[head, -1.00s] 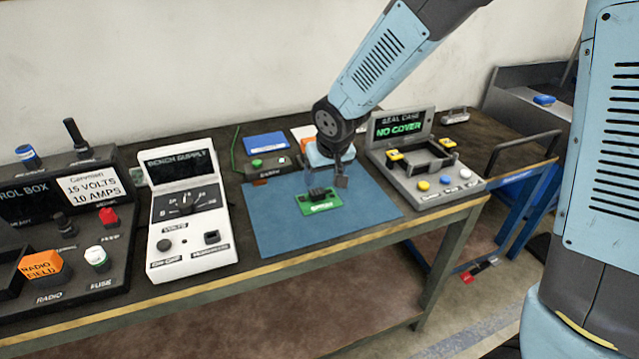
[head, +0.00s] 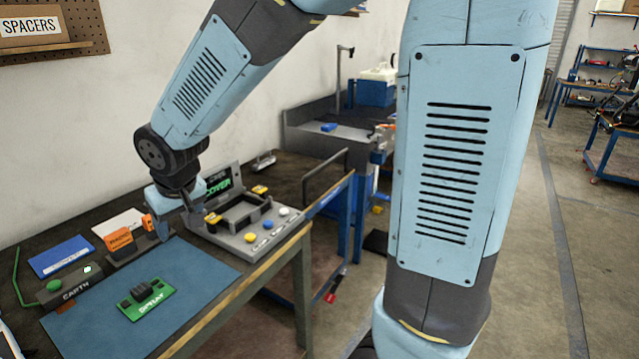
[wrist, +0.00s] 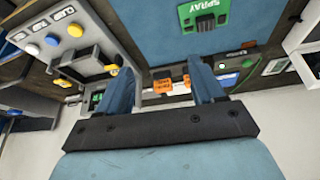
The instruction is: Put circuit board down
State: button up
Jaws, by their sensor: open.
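The green circuit board (head: 147,299), with a dark block on top, lies flat on the blue mat (head: 200,275) on the workbench. It also shows at the top of the wrist view (wrist: 203,16), where its label reads SPRAY. My gripper (head: 180,226) is beyond the board, over the mat's far right side near the grey test case. In the wrist view my gripper's two blue fingers (wrist: 163,82) are apart with nothing held between them. The gripper and the board do not touch.
The grey seal case (head: 250,232) with yellow, white and blue buttons stands right of the mat. An orange block (head: 120,239), an earth box (head: 75,287) and a blue booklet (head: 62,257) lie behind and left. A blue-legged stand is farther right.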

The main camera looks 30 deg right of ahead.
jog(key=s+d+r+m+h, duration=0.1)
jog(key=s+d+r, duration=0.25)
jog(key=d, duration=0.35)
jog(key=s+d+r+m, duration=0.15)
jog(key=d+r, duration=0.25)
jog(key=d, duration=0.4)
jog(key=s+d+r+m+t, duration=0.1)
jog(key=s+d+r+m, duration=0.1)
jog(key=s+d, duration=0.6)
jog(key=s+r, duration=0.1)
jog(key=s, duration=0.3)
jog(key=shift+d+r+h, duration=0.25)
jog(key=shift+d+h, duration=0.05)
jog(key=shift+d, duration=0.1)
